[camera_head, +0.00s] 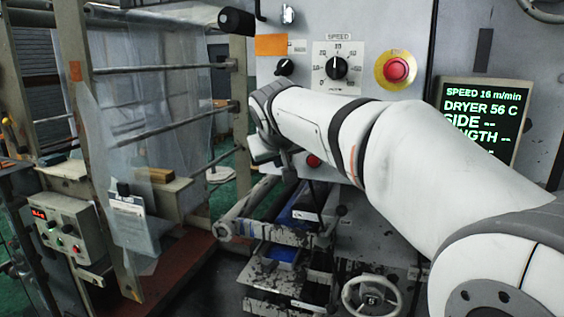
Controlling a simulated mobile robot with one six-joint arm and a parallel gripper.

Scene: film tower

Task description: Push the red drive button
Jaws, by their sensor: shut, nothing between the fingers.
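A red button (313,160) shows on the grey machine panel just below my forearm, partly hidden by it. A larger red mushroom button (396,69) sits on a yellow disc to the right of the speed dial. I cannot read a label that tells which is the drive button. My gripper (287,168) points down at the end of the white arm, left of the lower red button. It is small, dark and partly hidden by my wrist; it looks shut and empty. I cannot tell whether it touches the panel.
A speed dial (338,67) and a small black knob (285,67) are above the arm. A lit display (482,119) is at right. A roller frame with clear film (150,110) and a control box (66,235) stand left.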

